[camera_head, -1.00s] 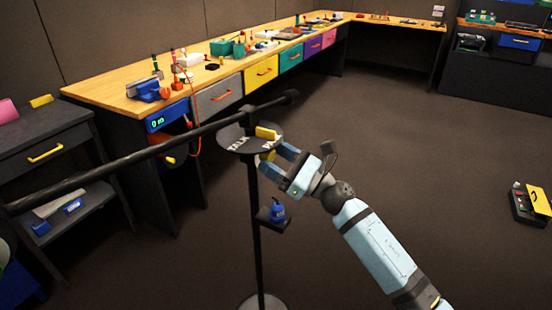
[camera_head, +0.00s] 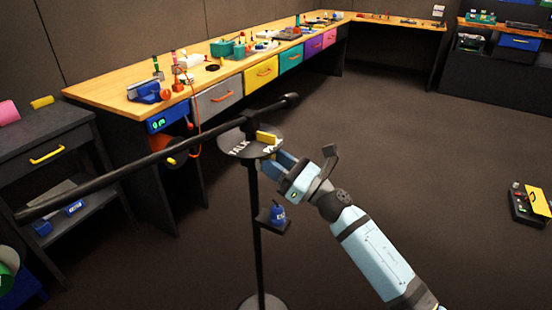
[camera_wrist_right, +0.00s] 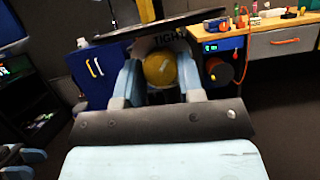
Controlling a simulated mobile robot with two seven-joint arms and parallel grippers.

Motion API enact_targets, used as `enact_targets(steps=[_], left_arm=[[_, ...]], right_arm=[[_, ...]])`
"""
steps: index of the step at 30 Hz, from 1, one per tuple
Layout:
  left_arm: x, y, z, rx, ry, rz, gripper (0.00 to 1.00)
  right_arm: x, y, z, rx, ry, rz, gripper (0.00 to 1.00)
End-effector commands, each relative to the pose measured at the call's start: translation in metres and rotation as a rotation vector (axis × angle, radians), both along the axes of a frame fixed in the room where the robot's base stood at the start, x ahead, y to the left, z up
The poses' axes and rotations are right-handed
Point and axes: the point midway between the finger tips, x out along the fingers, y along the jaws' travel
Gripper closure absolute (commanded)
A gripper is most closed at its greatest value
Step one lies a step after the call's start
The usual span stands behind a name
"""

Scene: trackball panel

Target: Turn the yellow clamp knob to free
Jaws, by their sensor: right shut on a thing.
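The yellow clamp knob (camera_wrist_right: 160,70) is a round ball between the two pale blue fingers of my right gripper (camera_wrist_right: 160,82) in the right wrist view. My right gripper (camera_head: 278,162) is shut on it, beside the dark round plate (camera_head: 237,152) on the stand. A long black boom (camera_head: 130,165) crosses the stand's top.
The black post (camera_head: 256,195) bears a small shelf with a blue object (camera_head: 278,214). A wooden workbench (camera_head: 130,100) with coloured drawers runs behind. A dark side table (camera_head: 40,135) is at left. Floor at right is mostly open.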

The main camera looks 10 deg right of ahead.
Motion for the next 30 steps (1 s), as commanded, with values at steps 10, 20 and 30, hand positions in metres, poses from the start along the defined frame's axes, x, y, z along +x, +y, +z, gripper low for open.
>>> enact_targets(steps=[10,20,30], left_arm=[[-0.017,0.015,-0.028,0.083,0.16,0.022,0.57],[-0.018,0.017,-0.027,0.102,0.175,0.026,0.57],[-0.018,0.018,-0.029,0.107,0.18,0.027,0.57]], right_arm=[[-0.001,0.001,0.004,0.148,0.206,0.0,0.89],[-0.002,0.001,0.001,0.23,0.32,0.0,0.89],[-0.002,0.001,0.0,0.246,0.341,0.0,0.89]])
